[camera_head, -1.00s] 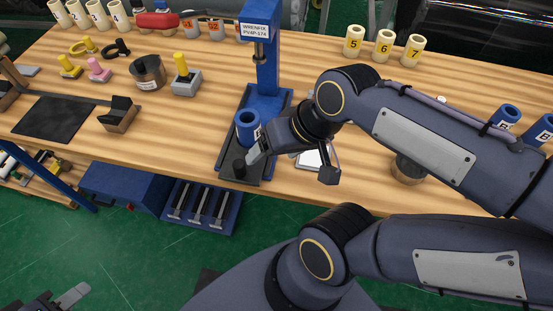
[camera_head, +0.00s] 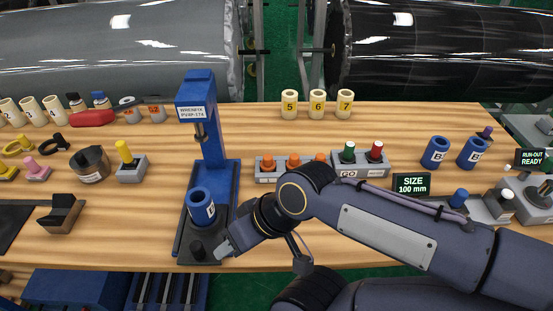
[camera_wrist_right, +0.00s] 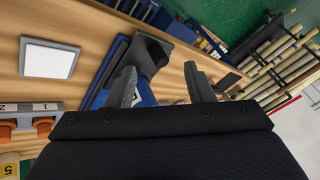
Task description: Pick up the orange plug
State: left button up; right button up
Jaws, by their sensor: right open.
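Orange plugs stand in a grey block (camera_head: 265,176) on the bench, right of the blue press; I see a left one (camera_head: 268,162), a middle one (camera_head: 293,160) and a right one (camera_head: 320,158), partly behind my arm. Orange plugs also show at the left edge of the right wrist view (camera_wrist_right: 43,125), in the block with number labels. My right gripper (camera_head: 226,246) is at the press base, in front of and left of the plugs, apart from them. In the wrist view its fingers (camera_wrist_right: 160,84) are spread, with no plug between them. My left gripper is not in view.
The blue press (camera_head: 207,120) has a blue cylinder (camera_head: 201,207) and a black knob (camera_head: 197,248) on its base. A grey block with green and red plugs (camera_head: 361,169) stands right of the orange ones. A white square panel (camera_wrist_right: 50,60) lies on the bench. Bare wood lies behind the plugs.

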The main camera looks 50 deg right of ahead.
aim_at(294, 161)
jog(key=z, duration=1.9)
